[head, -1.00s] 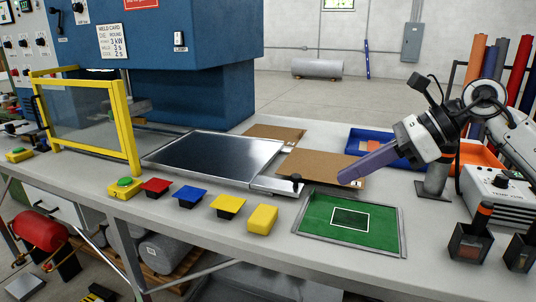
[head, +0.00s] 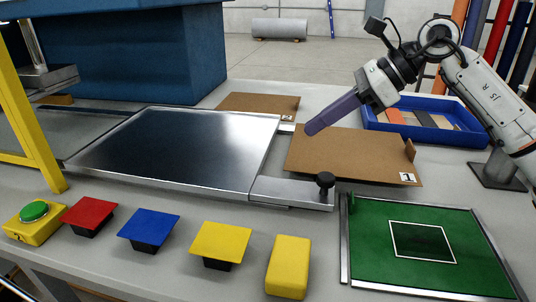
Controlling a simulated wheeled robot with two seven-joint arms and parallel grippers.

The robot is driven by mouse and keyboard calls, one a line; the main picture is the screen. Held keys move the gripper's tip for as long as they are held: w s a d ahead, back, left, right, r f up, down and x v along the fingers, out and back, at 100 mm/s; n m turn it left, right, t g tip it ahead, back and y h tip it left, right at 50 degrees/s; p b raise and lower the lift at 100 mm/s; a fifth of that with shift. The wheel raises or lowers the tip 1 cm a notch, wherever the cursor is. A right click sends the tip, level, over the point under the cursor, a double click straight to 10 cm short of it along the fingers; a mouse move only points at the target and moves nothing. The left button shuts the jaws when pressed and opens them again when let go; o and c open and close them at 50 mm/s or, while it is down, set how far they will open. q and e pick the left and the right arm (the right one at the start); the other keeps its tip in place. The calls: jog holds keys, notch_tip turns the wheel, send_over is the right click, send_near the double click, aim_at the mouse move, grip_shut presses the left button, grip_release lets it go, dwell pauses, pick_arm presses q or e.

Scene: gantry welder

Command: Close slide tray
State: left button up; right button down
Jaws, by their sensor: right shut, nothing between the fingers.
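The slide tray (head: 180,150) is a dark, glossy plate with a metal rim. It lies flat on the bench and sticks out to the right of the yellow-framed guard. A metal arm (head: 285,190) with a black knob (head: 325,181) extends from its right end. My right gripper (head: 318,126) is shut and empty, its purple fingers above the near brown board, up and behind the knob and apart from it. My left gripper is out of view.
A yellow guard frame (head: 36,140) stands at left. A green button (head: 34,211), coloured blocks and a green mat (head: 385,270) line the front. Brown boards (head: 350,158) lie right of the tray, with a blue bin (head: 425,126) behind.

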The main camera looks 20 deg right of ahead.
jog(key=shift+w+f+b, duration=0.3)
jog(key=shift+w+f, duration=0.3)
jog(key=shift+f, duration=0.25)
send_near(264, 161)
jog(key=x, duration=0.5)
jog(key=shift+a+f, duration=0.1)
jog(key=shift+a, duration=0.15)
